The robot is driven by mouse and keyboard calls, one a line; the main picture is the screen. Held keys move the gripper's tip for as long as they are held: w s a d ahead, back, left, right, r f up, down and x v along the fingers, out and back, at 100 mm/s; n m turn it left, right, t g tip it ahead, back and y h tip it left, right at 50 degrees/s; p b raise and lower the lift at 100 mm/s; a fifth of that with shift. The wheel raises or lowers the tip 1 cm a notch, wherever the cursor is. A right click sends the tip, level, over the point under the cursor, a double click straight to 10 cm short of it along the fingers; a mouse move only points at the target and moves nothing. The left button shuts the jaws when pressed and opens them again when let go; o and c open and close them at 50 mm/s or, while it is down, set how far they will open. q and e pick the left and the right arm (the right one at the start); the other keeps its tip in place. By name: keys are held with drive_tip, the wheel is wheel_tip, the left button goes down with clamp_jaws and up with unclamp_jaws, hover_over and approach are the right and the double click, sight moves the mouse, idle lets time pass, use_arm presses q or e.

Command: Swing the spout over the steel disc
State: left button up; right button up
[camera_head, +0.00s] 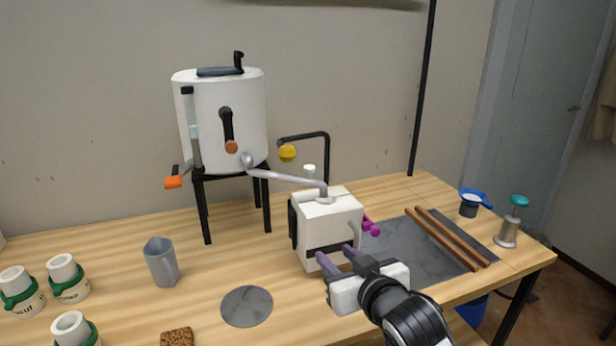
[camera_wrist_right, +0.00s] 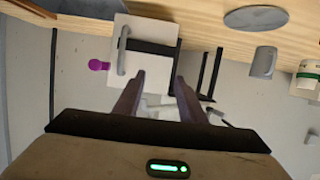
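A silver tube that looks like the spout (camera_head: 290,179) runs from the top of a white box (camera_head: 327,227) up and left to the front of the white tank (camera_head: 238,115). The flat grey steel disc (camera_head: 247,306) lies on the table, left of the box and in front of the tank. It also shows at the top of the right wrist view (camera_wrist_right: 256,19). My right gripper (camera_head: 338,262) is at the front of the box, low, well below the tube. Its two fingers are apart with nothing between them; I cannot tell whether they touch the box. My left gripper is out of view.
A black bent pipe with a yellow tip (camera_head: 287,153) rises behind the box. A grey jug (camera_head: 162,262) stands left of the disc. White cups with green bands (camera_head: 68,278) stand at the left. Brown sticks (camera_head: 447,240) lie on a dark slab (camera_head: 400,246) at the right.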

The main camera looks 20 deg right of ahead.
sight(311, 171)
drive_tip(key=w+r+t, duration=0.4)
drive_tip(key=w+r, duration=0.3)
drive_tip(key=r, duration=0.5)
drive_tip(key=w, duration=0.6)
drive_tip(key=w+p, duration=0.1)
drive_tip(key=w, duration=0.2)
drive_tip(key=shift+w+a+r, duration=0.1)
drive_tip(key=shift+w+a, duration=0.15)
drive_tip(key=shift+a, duration=0.05)
drive_tip(key=shift+c, duration=0.3)
clamp_jaws()
